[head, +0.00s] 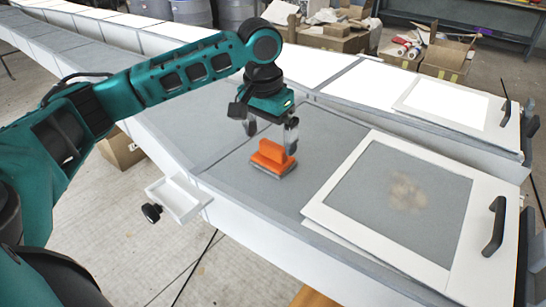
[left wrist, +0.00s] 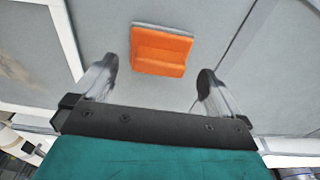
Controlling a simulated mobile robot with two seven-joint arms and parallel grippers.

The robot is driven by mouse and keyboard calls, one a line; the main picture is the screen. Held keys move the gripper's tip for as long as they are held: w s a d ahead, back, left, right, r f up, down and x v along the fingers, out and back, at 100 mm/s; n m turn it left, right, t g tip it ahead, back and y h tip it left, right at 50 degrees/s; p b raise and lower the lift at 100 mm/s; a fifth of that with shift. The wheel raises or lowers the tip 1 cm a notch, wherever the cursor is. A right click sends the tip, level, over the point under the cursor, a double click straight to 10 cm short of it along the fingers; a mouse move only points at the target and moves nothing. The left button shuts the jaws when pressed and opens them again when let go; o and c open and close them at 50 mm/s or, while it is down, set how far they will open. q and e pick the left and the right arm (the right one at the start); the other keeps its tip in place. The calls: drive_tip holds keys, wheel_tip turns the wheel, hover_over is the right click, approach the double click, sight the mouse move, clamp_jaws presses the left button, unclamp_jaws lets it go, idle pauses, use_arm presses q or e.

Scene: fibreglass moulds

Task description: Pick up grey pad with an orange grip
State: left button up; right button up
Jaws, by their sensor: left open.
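The grey pad with an orange grip (head: 271,158) lies on the grey mould surface, its orange handle upward and a thin grey edge showing below. It also shows in the left wrist view (left wrist: 161,50), beyond the fingertips and roughly between them. My left gripper (head: 271,132) is open and empty, just above the pad, with its fingers pointing down. In the left wrist view its two fingers (left wrist: 154,78) stand wide apart, with the pad not between their tips. I cannot see my right gripper.
A white-framed panel (head: 323,215) with a dusty patch and a black handle (head: 495,227) lies right of the pad. A small white tray (head: 181,196) juts from the mould's near side. Cardboard boxes (head: 445,58) stand behind. The grey surface around the pad is clear.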

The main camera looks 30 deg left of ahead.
sight(273, 144)
use_arm(q)
drive_tip(key=f, duration=0.2)
drive_tip(key=w+f, duration=0.1)
drive_tip(key=f, duration=0.2)
drive_tip(key=shift+c, duration=0.4)
drive_tip(key=shift+d+r, duration=0.1)
drive_tip(key=c, duration=0.6)
